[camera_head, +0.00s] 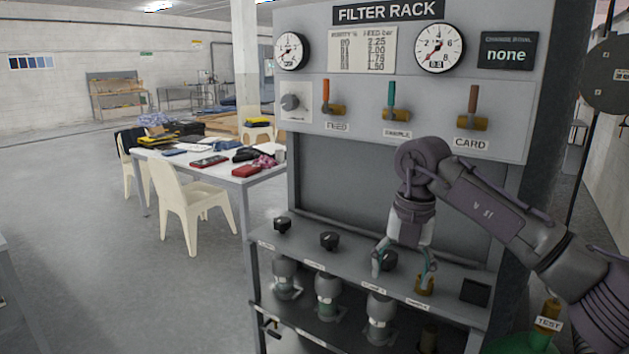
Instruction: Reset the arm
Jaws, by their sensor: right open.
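My right arm comes in from the right, and its gripper (404,268) points down in front of the filter rack (405,180). The gripper is open, with its fingers spread just above the rack's lower shelf. A dark knob (387,261) shows between the fingers. Nothing is visibly held. My left gripper is not in view.
The rack's upper panel has two gauges (438,47) and several valve handles (391,95). Filter housings (327,295) sit below the shelf. A cluttered white table (215,175) and cream chairs (185,205) stand at left.

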